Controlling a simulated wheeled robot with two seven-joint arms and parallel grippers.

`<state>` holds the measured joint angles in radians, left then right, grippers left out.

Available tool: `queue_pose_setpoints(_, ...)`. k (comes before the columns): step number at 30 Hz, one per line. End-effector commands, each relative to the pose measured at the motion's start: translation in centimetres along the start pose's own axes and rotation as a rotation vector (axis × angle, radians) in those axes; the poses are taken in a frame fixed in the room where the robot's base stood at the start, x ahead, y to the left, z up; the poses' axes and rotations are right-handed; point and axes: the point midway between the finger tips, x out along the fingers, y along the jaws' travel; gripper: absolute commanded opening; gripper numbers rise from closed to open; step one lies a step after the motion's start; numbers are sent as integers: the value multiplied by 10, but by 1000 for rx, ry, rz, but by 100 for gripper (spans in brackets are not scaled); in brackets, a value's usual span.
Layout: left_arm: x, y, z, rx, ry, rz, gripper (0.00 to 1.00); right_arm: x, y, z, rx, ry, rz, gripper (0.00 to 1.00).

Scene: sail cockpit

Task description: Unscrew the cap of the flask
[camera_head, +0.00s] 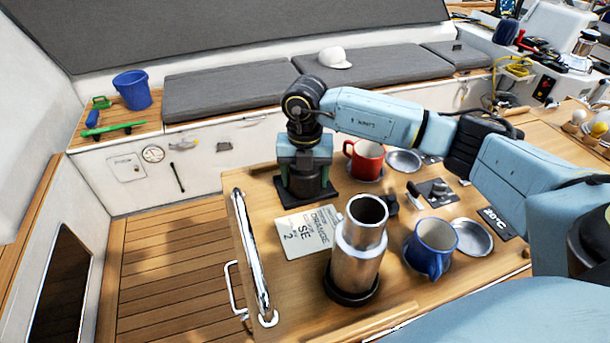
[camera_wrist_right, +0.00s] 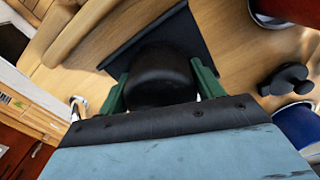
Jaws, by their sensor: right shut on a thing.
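The steel flask (camera_head: 360,255) stands upright on a dark round base near the front of the table, and its top shows a dark open mouth. My right gripper (camera_head: 307,178) is to the left of and behind the flask, pointing down over a dark square mat (camera_head: 281,186). Its green fingers are shut on a black round cap (camera_head: 310,189). In the right wrist view the cap (camera_wrist_right: 163,76) sits between both fingers, with the mat (camera_wrist_right: 185,35) beneath. I cannot tell whether the cap touches the mat. My left gripper is not in view.
A red mug (camera_head: 366,158) is right of my gripper, and a blue mug (camera_head: 431,248) is right of the flask. A small black knobbed piece (camera_head: 390,204) lies behind the flask. A printed card (camera_head: 305,232) lies left of it. A metal rail (camera_head: 252,258) edges the table's left side.

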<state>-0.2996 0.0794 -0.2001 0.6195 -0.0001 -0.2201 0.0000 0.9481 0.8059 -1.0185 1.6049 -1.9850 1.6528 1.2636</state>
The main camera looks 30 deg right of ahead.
Motion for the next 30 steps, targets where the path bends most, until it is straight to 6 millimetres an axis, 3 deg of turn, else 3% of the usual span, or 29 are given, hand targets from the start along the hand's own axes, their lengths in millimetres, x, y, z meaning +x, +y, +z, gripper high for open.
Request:
queue_pose_setpoints(4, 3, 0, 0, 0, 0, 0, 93, 4, 0, 0, 0, 0, 0, 39)
queue_pose_setpoints(5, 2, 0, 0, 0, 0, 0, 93, 3, 0, 0, 0, 0, 0, 70)
queue_pose_setpoints(9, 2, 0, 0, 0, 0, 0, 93, 3, 0, 0, 0, 0, 0, 88)
queue_pose_setpoints(20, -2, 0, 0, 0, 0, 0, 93, -3, 0, 0, 0, 0, 0, 88)
queue_pose_setpoints(23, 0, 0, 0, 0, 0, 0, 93, -15, 0, 1, -1, -2, 2, 88)
queue_pose_setpoints(30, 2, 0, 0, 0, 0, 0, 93, -67, 1, 1, 0, -5, 4, 88)
